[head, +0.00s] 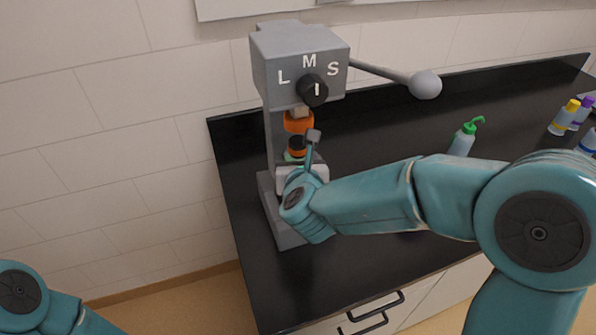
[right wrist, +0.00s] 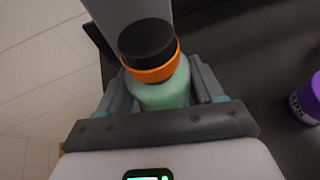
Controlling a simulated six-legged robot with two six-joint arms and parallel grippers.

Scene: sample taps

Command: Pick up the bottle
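The bottle has a pale green body, an orange collar and a black cap (right wrist: 160,92). It stands upright under the dispenser, and in the head view its black cap (head: 297,143) shows below the dispenser's orange nozzle part (head: 298,122). My right gripper (right wrist: 163,85) is around the bottle, one finger on each side. The fingers look very close to its body, but I cannot tell whether they press on it. In the head view my right wrist hides most of the bottle's lower part. My left gripper is out of view; only part of my left arm shows at bottom left.
The grey dispenser (head: 285,70), marked L, M and S, has a black dial and a long lever with a grey knob (head: 425,85). A green-topped bottle (head: 463,140) and yellow-capped bottle (head: 565,117) stand farther right on the black counter (head: 375,120). A purple-capped item (right wrist: 309,100) lies right of my gripper.

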